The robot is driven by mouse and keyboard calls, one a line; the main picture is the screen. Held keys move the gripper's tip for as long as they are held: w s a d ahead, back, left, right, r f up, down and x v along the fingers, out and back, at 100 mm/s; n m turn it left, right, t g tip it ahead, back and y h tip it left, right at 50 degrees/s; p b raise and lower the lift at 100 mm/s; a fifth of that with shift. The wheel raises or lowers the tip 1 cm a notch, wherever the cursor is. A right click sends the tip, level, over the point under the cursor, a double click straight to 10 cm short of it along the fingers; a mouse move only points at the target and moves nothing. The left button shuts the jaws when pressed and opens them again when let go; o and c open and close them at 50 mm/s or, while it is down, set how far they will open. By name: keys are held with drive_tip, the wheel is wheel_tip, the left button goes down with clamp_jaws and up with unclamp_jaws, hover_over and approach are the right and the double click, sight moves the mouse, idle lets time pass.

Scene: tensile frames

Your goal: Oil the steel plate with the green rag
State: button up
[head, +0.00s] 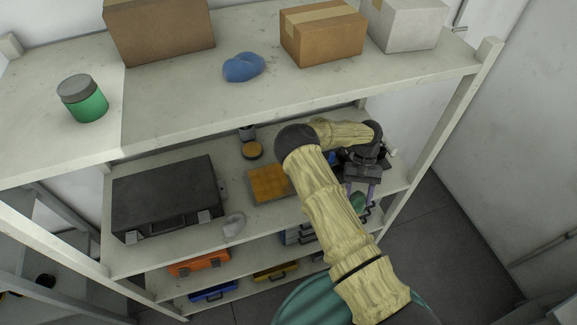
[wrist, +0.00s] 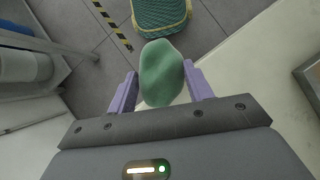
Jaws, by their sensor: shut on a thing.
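My gripper (head: 360,190) is shut on the green rag (wrist: 162,73), which bulges out between the two purple fingers in the wrist view. In the head view the green rag (head: 357,202) shows below the gripper, at the right end of the middle shelf. A flat orange-brown square (head: 268,184), seemingly the steel plate with a rusty-looking face, lies on the middle shelf left of my arm. My gripper and rag are to its right, apart from it. My arm passes close by the plate's right edge in the picture.
On the middle shelf (head: 135,262) are a black case (head: 165,197), a pale grey rag (head: 234,225) and an orange disc (head: 252,150). The top shelf above holds a green jar (head: 83,98), a blue rag (head: 243,67) and boxes (head: 322,35). Open floor (head: 450,245) lies right of the shelf.

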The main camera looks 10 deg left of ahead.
drive_tip(key=shift+w, duration=0.15)
drive_tip(key=shift+r, duration=0.1)
drive_tip(key=shift+a+r+n, duration=0.1)
drive_tip(key=shift+a+n, duration=0.2)
drive_tip(key=a+r+n+t+h+p, duration=0.3)
drive_tip(key=a+n+t+p, duration=0.1)
drive_tip(key=a+n, duration=0.6)
drive_tip(key=a+r+n+t+h+p, duration=0.3)
drive_tip(key=a+n+t+p, duration=0.1)
drive_tip(key=a+n, duration=0.6)
drive_tip(key=shift+s+a+p, duration=0.25)
drive_tip(key=shift+a+p, duration=0.65)
drive_tip(key=shift+a, duration=0.1)
